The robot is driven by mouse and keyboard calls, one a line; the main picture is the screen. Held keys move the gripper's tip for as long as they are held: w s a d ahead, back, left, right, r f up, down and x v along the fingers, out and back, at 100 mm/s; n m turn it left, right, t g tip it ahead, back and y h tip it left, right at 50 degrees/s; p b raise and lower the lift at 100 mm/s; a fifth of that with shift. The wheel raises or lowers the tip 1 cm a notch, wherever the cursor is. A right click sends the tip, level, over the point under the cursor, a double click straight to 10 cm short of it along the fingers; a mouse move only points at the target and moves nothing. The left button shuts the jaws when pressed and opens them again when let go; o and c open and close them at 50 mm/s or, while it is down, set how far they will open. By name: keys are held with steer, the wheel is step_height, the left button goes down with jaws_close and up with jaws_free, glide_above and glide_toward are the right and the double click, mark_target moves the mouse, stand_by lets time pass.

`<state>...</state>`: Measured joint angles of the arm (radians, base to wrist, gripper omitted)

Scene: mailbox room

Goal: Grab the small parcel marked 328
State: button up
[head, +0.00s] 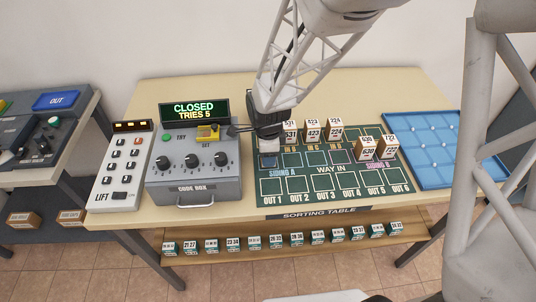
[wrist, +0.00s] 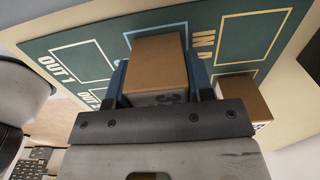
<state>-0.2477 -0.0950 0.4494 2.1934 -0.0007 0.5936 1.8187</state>
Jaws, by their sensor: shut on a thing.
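My gripper (head: 268,138) is over the left part of the green sorting mat, near the siding A squares. In the wrist view my gripper (wrist: 156,80) has its two dark fingers shut on a small brown parcel (wrist: 155,62), one on each side. Its white label shows partly, with a digit like 3; the full number is hidden. In the head view only a little of this held parcel (head: 269,147) shows below the gripper. I cannot confirm that it is 328, and cannot tell whether it touches the mat.
Parcels marked 531 (head: 290,132), 423 (head: 311,131) and another (head: 334,131) stand right of my gripper. Parcel 630 (head: 365,149) and one more (head: 387,148) stand farther right. The code box (head: 195,190) is left, its display (head: 194,111) reading CLOSED, TRIES 5. The front OUT squares are empty.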

steer(key=shift+r, duration=0.15)
steer(key=shift+r, duration=0.8)
steer(key=shift+s+r, duration=0.2)
steer(key=shift+r, duration=0.7)
steer(key=s+d, duration=0.1)
steer(key=s, duration=0.4)
steer(key=s+d+r, duration=0.1)
steer(key=s, duration=0.4)
steer(key=s+d, duration=0.1)
steer(key=s, duration=0.4)
steer(key=shift+d+r, duration=0.15)
steer(key=shift+d, duration=0.25)
steer(key=shift+s, duration=0.1)
steer(key=shift+d, duration=0.15)
